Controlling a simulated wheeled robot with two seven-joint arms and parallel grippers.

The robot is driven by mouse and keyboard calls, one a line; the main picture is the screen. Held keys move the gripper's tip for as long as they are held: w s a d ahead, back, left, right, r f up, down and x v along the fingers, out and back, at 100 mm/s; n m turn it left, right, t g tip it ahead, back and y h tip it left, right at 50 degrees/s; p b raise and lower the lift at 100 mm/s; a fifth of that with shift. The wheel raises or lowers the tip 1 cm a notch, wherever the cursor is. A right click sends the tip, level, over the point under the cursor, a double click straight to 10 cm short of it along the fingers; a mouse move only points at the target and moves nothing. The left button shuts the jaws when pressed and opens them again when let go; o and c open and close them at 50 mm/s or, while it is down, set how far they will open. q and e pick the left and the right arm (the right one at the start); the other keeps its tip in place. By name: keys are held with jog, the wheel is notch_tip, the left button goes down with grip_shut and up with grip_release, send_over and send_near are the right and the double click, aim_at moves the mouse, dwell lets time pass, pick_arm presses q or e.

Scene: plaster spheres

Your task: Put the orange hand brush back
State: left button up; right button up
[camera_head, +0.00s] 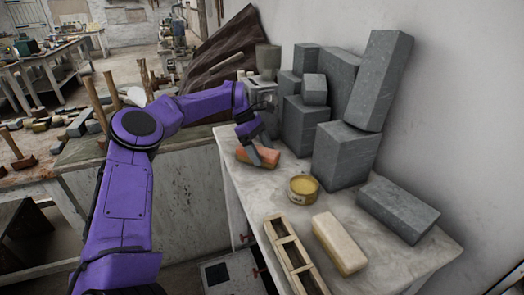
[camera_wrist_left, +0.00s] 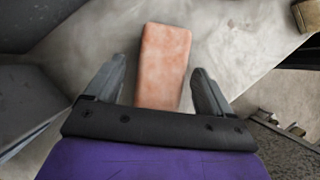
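The orange hand brush (camera_head: 268,157) lies on the marble-topped table near its far left end, as far as I can tell. It looks like a plain orange-pink block, and I see no bristles. My left gripper (camera_head: 257,158) is over it, with fingers pointing down, and hides part of it. In the left wrist view the orange block (camera_wrist_left: 163,62) reaches between the two fingers of my left gripper (camera_wrist_left: 167,78). A gap shows on each side, so the fingers are open and apart from it. My right gripper is in neither view.
Several grey stone blocks (camera_head: 342,155) stand along the wall beside my left gripper. A yellow tin (camera_head: 303,187), a wooden frame (camera_head: 289,252), a cream block (camera_head: 340,243) and a lying grey block (camera_head: 398,208) occupy the near part of the table (camera_head: 425,262).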

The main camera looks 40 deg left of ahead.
aim_at(262, 150)
pick_arm(q)
jog(key=shift+r, duration=0.3)
jog(key=v, duration=0.5)
jog(key=shift+a, duration=0.1)
jog(key=p+v, duration=0.1)
jog(key=v, duration=0.5)
jog(key=shift+a+r+p, duration=0.15)
jog(key=shift+r+p, duration=0.15)
jog(key=shift+r, duration=0.05)
